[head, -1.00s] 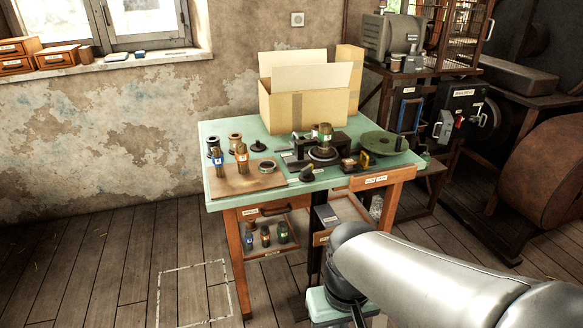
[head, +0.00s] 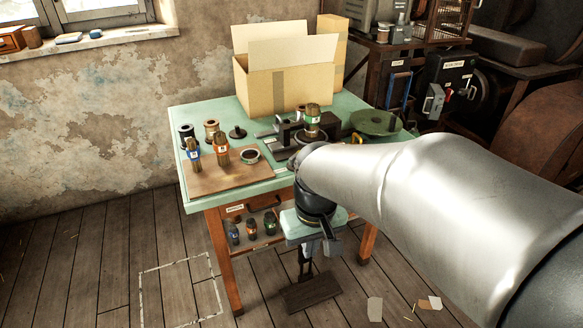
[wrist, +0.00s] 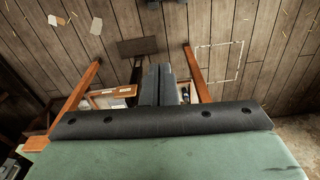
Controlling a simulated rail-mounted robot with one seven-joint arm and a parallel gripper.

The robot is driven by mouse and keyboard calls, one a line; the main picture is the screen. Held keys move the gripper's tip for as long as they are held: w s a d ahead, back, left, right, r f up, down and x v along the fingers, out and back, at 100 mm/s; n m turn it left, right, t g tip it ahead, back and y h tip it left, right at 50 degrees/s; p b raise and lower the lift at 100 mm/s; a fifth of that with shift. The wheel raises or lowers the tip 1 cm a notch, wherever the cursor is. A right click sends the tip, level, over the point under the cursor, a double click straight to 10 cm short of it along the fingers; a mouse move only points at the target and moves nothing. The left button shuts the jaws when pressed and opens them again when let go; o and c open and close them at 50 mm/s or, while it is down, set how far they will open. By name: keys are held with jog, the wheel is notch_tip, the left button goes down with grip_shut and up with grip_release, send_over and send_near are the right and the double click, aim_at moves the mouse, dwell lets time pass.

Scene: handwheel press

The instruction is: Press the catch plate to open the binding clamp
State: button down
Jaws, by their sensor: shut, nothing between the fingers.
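A dark flat plate (head: 312,292) lies low near the floor under the table's front; it also shows in the wrist view (wrist: 138,46). It may be the catch plate, but no label tells. On the table a dark fixture (head: 268,150), probably the binding clamp, stands with an upright brush-like bundle (head: 312,118) at it. Its jaws are too small to read. My gripper (head: 303,264) points down in front of the table, above the dark plate in the picture; contact cannot be told. In the wrist view its fingers (wrist: 158,68) are together and empty. My arm hides the table's front right.
The green table (head: 180,125) bears a brown board (head: 205,183), two more labelled bundles, spools, a green disc (head: 376,122) and a cardboard box (head: 285,90). A shelf of small bottles (head: 252,228) hangs below. Table legs (head: 224,262) flank my gripper. The floor at left is clear.

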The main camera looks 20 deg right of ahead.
jog(key=w+d+f+t+b, duration=0.1)
jog(key=w+d+f+b, duration=0.2)
jog(key=w+d, duration=0.3)
jog(key=w+d+f+b, duration=0.3)
jog(key=w+d+f, duration=0.2)
jog(key=w, duration=0.9)
jog(key=w+d+f+t+b, duration=0.1)
jog(key=w+d+f+b, duration=0.2)
jog(key=w+d, duration=0.4)
jog(key=w+f, duration=0.1)
jog(key=w, duration=0.2)
jog(key=shift+w+d+n+t, duration=0.2)
jog(key=shift+n+t, duration=0.1)
jog(key=shift+n, duration=0.1)
jog(key=shift+f, duration=0.1)
jog(key=x, duration=0.8)
jog(key=s+b+x, duration=0.1)
jog(key=x, duration=0.3)
jog(key=shift+w+a+f, duration=0.1)
jog(key=shift+a+f, duration=0.15)
jog(key=shift+f, duration=0.75)
jog(key=shift+f, duration=0.1)
